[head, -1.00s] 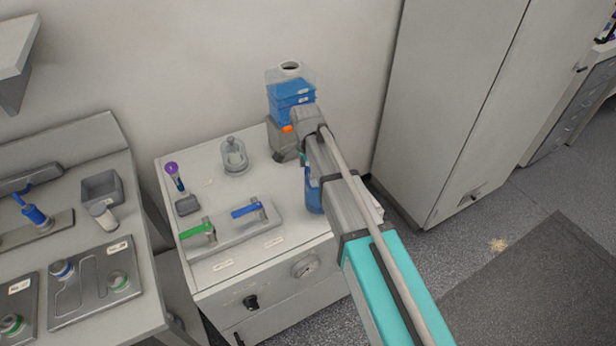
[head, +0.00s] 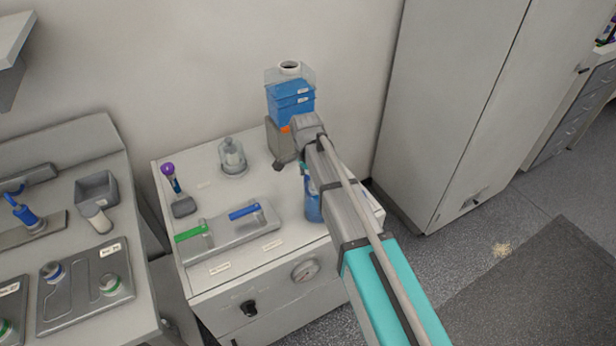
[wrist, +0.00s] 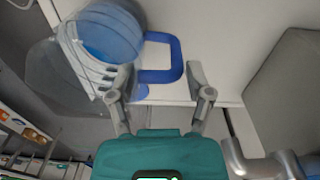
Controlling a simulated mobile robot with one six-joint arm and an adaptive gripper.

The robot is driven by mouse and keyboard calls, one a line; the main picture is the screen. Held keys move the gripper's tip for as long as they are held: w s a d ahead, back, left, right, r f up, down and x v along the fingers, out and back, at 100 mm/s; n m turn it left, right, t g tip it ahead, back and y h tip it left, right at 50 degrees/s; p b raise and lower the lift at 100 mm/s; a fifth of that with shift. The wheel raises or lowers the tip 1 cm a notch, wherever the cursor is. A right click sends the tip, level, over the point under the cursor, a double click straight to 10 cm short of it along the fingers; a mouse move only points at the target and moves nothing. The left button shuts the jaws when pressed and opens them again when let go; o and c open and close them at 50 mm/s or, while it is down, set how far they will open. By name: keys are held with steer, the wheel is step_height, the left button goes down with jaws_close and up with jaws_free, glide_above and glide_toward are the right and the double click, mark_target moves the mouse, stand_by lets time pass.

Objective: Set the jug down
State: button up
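The blue jug (head: 313,206) shows in the head view at the right front of the white cabinet top (head: 208,185), partly hidden behind my arm. In the wrist view, the jug's rounded, see-through blue body (wrist: 108,35) is at the upper left, with its squared blue handle (wrist: 178,58) reaching right. My gripper (wrist: 155,82) is open, its two grey fingers wide apart on either side of the handle. I see no finger closed on it. In the head view, the fingers are hidden by my arm. The jug's contact with the cabinet top is hard to make out.
A blue-filled tank (head: 290,98) on a grey block stands at the back of the cabinet. A glass bell (head: 232,155), a purple-topped tool (head: 170,175) and a plate with green and blue levers (head: 228,228) take up the left. A tall locker (head: 440,110) stands right.

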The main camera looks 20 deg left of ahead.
steer(key=o, duration=0.4)
steer(key=shift+o, duration=0.2)
steer(key=shift+r, duration=0.15)
step_height(320, 180, up, 12)
steer(key=p, duration=1.2)
steer(key=shift+a, duration=0.15)
stand_by(0.8)
steer(key=d+n, duration=0.3)
steer(key=d, duration=2.1)
steer(key=s+d+n, duration=0.2)
steer(key=s+d, duration=0.2)
steer(key=d, duration=0.5)
steer(key=s+d+n, duration=0.2)
steer(key=s+d, duration=0.2)
steer(key=d, duration=0.6)
steer(key=shift+s, duration=0.2)
